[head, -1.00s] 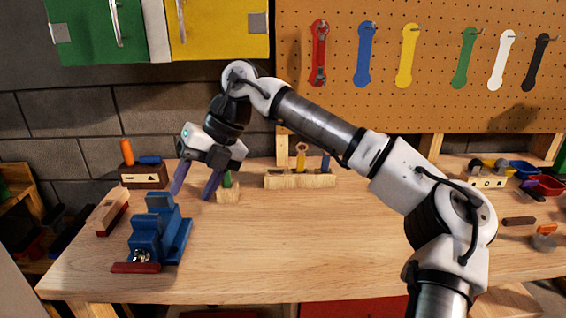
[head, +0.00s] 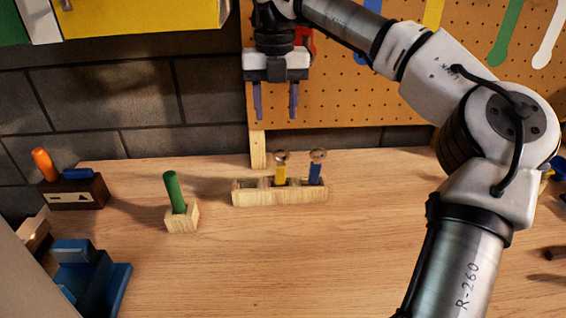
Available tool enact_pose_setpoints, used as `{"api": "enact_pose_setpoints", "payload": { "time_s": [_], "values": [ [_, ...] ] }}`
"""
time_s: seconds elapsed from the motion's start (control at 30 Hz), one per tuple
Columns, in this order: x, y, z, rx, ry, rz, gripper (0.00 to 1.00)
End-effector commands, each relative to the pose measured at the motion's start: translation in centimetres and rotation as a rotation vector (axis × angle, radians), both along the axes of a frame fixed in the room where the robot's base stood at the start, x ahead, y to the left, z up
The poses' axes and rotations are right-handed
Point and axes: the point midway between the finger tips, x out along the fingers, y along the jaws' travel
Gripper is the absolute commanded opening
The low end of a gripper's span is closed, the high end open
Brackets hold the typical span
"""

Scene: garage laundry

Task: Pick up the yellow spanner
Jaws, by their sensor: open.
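The yellow spanner (head: 281,172) stands upright in the middle slot of a wooden rack (head: 250,197), its brownish ring end up. A blue spanner (head: 315,172) stands in the right slot beside it; the left slot looks empty. My gripper (head: 275,113) points straight down with its two dark purple fingers apart and nothing between them. In the picture it is above the yellow spanner, clear of its top. How far it is from the spanner in depth I cannot tell.
A green-handled tool (head: 174,190) stands in a small wooden block left of the rack. A blue vise (head: 90,280) and a dark box (head: 75,192) with orange and blue items are further left. Yellow (head: 433,12) and green shapes show on the pegboard behind. The bench front is clear.

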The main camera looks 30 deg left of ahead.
Motion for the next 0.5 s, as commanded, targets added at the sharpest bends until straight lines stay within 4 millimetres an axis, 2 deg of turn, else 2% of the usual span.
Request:
{"api": "enact_pose_setpoints", "payload": {
  "time_s": [0.17, 0.5],
  "values": [
    [0.1, -0.1, -1.1, -0.003, -0.001, -0.002, 0.47],
    [0.1, -0.2, -7.3, -0.003, 0.000, -0.001, 0.47]
  ]
}}
